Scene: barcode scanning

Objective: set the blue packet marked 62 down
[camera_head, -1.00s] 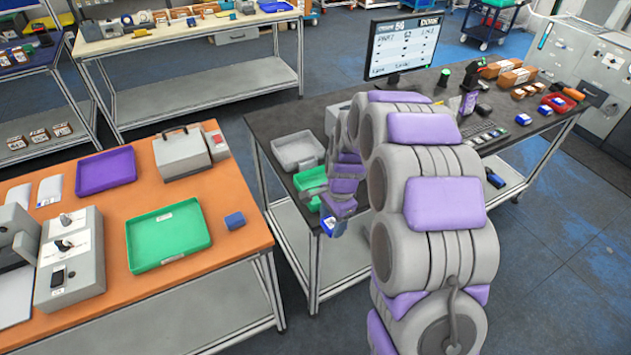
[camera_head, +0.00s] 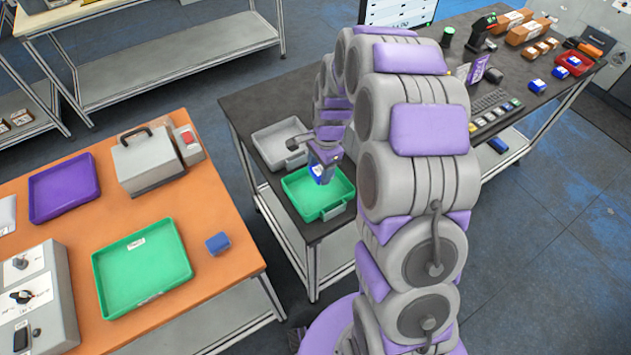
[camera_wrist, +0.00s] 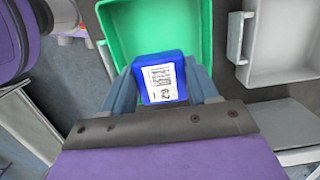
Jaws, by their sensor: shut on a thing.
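The blue packet marked 62 (camera_wrist: 161,78) is between the fingers of my gripper (camera_wrist: 165,92) in the wrist view, its white label facing the camera. My gripper is shut on it. In the head view the packet (camera_head: 321,173) hangs at the end of my gripper (camera_head: 322,166), over the green tray (camera_head: 337,205) on the dark table. In the wrist view the green tray (camera_wrist: 203,18) lies beyond the packet. I cannot tell how high the packet is above the tray floor.
A grey tray (camera_head: 268,141) stands just behind the green one. On the orange table are another green tray (camera_head: 140,268), a blue block (camera_head: 217,243), a purple tray (camera_head: 63,186) and a grey case (camera_head: 145,163). A keyboard (camera_head: 490,112) lies on the dark table's right part.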

